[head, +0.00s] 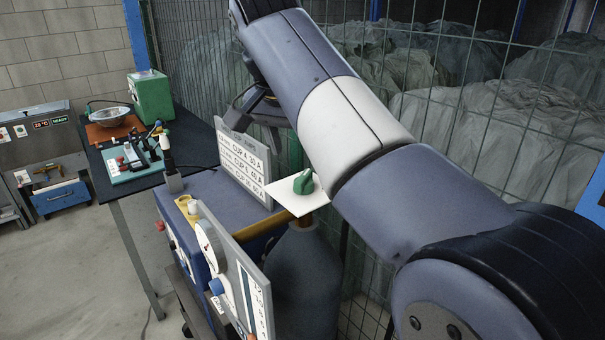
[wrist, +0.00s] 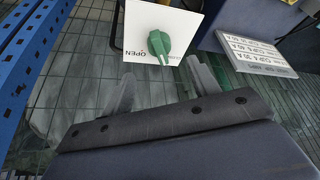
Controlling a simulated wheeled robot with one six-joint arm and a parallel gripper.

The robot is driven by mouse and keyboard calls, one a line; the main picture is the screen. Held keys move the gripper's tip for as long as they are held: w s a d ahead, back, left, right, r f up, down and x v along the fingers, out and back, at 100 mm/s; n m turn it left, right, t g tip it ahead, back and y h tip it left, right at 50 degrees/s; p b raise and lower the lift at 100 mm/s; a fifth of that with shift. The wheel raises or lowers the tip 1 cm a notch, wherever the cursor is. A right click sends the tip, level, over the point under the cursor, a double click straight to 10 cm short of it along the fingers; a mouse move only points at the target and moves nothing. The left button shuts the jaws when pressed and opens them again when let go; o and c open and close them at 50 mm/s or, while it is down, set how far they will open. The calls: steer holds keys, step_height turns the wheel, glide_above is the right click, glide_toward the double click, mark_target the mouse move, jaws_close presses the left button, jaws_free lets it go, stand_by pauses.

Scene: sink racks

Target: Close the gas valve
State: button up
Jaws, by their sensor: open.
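The gas valve is a green knob (head: 304,182) on a square white plate (head: 280,197), above a dark grey gas cylinder (head: 305,275). In the wrist view the knob (wrist: 170,46) sits just beyond my fingertips, its narrow end toward my gripper. The plate (wrist: 188,17) reads OPEN with a red mark left of the knob; lettering at its right is partly hidden and unreadable. My gripper (wrist: 161,84) is open and empty, its two fingers apart and not seen touching the knob.
A white sign (head: 243,162) with current settings stands on a blue machine (head: 200,200) left of the valve. A gauge panel (head: 235,270) stands in front. A wire mesh fence (head: 460,120) closes the back. A dark bench (head: 190,150) with tools is farther left.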

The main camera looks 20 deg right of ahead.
mark_target(303, 177)
steer(key=x, duration=0.8)
steer(key=shift+b, duration=0.3)
